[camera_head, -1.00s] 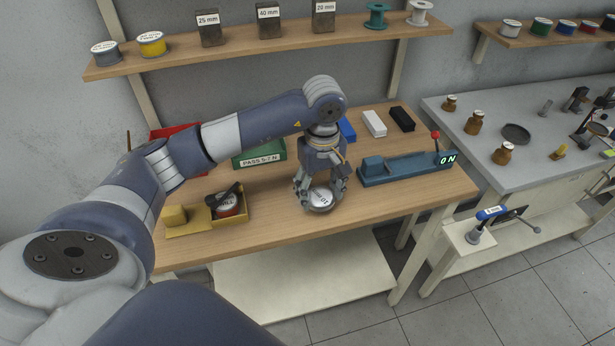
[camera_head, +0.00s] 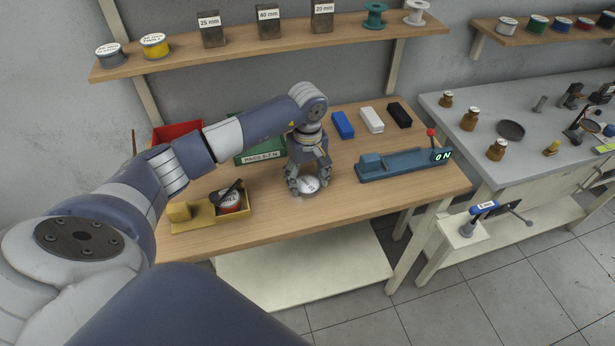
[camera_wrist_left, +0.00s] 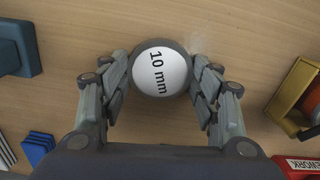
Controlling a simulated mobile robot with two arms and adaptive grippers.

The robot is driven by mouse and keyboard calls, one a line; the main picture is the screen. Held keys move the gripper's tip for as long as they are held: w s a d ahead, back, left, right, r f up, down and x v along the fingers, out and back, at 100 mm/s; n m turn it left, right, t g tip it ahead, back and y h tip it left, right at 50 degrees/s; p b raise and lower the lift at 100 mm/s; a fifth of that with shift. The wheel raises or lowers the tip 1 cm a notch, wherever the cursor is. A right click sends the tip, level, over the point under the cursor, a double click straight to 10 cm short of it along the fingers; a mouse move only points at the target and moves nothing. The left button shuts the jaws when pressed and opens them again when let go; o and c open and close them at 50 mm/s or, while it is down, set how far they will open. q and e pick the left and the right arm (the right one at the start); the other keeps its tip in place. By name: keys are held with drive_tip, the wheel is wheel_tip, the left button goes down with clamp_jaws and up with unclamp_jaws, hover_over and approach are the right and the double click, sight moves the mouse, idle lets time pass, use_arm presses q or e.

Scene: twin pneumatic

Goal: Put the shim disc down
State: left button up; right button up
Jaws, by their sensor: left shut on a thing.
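The shim disc (camera_head: 309,185) is a round grey disc with a white top. In the left wrist view the shim disc (camera_wrist_left: 160,71) reads "10 mm". My left gripper (camera_head: 307,184) points down over the wooden bench (camera_head: 340,205), near its front edge. In the left wrist view my left gripper (camera_wrist_left: 160,80) has a finger on each side of the disc and is shut on it. The disc is at or just above the bench top; I cannot tell whether it touches. My right gripper is not in view.
A blue test fixture (camera_head: 405,165) with a "0 N" display stands right of the disc. A yellow tray (camera_head: 208,217) holding a labelled round item is to the left. A green box (camera_head: 260,152), a red bin (camera_head: 176,134) and blue, white and black blocks (camera_head: 372,120) stand behind.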

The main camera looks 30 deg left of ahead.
use_arm(q)
drive_tip(key=shift+f, duration=0.15)
drive_tip(key=o, duration=1.1)
drive_tip(key=shift+o, duration=0.2)
